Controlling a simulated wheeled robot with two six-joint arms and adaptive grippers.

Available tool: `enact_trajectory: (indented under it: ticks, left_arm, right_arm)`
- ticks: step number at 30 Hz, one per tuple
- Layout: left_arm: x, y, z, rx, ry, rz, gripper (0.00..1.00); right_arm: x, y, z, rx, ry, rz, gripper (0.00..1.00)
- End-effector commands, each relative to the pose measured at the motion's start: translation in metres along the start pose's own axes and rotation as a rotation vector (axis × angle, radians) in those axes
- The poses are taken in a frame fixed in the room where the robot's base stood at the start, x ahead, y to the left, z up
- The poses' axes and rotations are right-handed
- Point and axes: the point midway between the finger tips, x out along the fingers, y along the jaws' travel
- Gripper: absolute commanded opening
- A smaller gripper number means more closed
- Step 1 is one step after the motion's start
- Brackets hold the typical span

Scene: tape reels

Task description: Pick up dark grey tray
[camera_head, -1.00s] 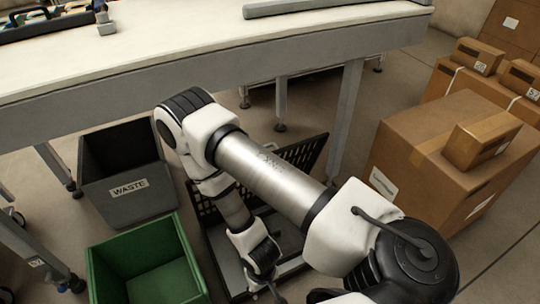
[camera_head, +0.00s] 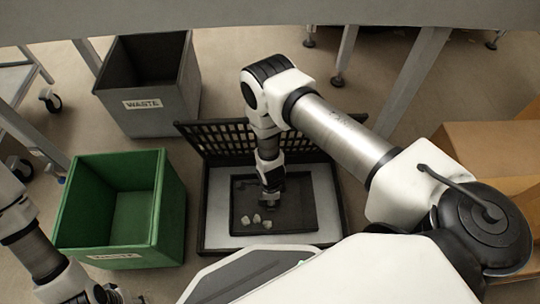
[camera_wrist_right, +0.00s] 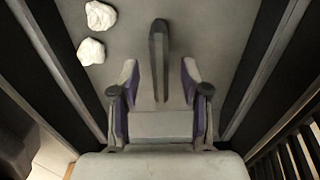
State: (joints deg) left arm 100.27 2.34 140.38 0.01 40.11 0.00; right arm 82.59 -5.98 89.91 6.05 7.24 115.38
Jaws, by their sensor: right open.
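The dark grey tray (camera_head: 298,212) lies flat inside an open shallow case (camera_head: 216,212) on the floor. Three whitish crumpled lumps (camera_head: 256,220) are on the tray; two of them (camera_wrist_right: 92,50) show at the upper left of the right wrist view. My right gripper (camera_head: 270,202) points down over the tray's middle. In the right wrist view my right gripper (camera_wrist_right: 160,82) is open, its fingers on either side of a dark upright bar (camera_wrist_right: 158,50); contact cannot be told. My left gripper (camera_head: 108,296) is at the bottom left edge, partly cut off.
A black lattice panel (camera_head: 215,146) stands at the case's back. A green bin (camera_head: 82,205) is left of the case, and a grey WASTE bin (camera_head: 142,108) is behind it. A table (camera_head: 200,14) spans the back. Cardboard boxes (camera_head: 480,150) stand at right.

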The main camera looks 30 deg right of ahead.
Motion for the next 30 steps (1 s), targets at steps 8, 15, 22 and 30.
enact_trajectory:
  ticks: [8, 15, 22, 30]
  left_arm:
    - [0.017, 0.0, -0.001, -0.001, 0.001, 0.0, 0.4]
    - [0.017, 0.0, -0.001, -0.001, 0.001, 0.0, 0.4]
    - [0.017, 0.0, 0.0, -0.001, 0.001, 0.0, 0.4]
    - [-0.014, 0.0, 0.0, 0.0, 0.0, 0.0, 0.4]
  right_arm:
    - [0.016, 0.004, 0.001, 0.006, -0.001, -0.002, 0.46]
    - [0.016, 0.004, 0.001, 0.006, -0.001, -0.002, 0.0]
    - [0.016, 0.004, 0.001, 0.006, -0.001, -0.002, 0.0]
    - [-0.015, -0.002, 0.0, -0.001, -0.001, -0.002, 0.0]
